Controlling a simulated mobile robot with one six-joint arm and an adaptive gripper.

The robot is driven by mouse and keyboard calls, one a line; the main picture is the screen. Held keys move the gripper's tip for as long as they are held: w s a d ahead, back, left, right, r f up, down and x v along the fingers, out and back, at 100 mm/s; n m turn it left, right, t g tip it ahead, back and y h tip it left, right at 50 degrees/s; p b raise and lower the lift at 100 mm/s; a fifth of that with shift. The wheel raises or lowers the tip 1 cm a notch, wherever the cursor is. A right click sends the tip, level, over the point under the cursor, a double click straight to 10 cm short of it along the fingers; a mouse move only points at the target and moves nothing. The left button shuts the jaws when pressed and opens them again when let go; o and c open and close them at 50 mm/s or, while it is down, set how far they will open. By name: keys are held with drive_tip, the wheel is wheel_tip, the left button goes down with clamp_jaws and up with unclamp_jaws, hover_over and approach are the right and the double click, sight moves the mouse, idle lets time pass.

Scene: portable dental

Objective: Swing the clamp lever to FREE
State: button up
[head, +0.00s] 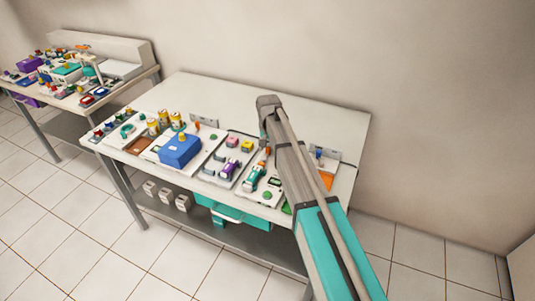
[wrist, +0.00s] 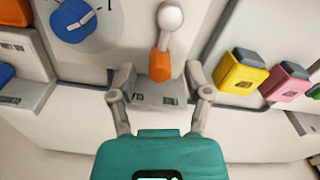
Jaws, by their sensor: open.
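The clamp lever (wrist: 160,64) shows in the wrist view as an orange grip on a short arm, with a pale round hub (wrist: 170,17) at its upper end. Its orange end points down toward my gripper (wrist: 160,73). My gripper is open, with one finger on each side of the orange end and a visible gap on both sides. I cannot tell whether the lever end lies at the depth of the fingertips. No FREE label can be read.
A blue dial (wrist: 73,20) sits left of the lever. A yellow block (wrist: 240,72) and a pink block (wrist: 285,82) lie to the right. In the head view the white table (head: 230,93) carries several panels and a blue box (head: 180,150). Its back strip is clear.

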drive_tip(key=shift+f+b, duration=0.5)
drive_tip(key=shift+f, duration=0.25)
drive_tip(key=shift+a, duration=0.1)
clamp_jaws()
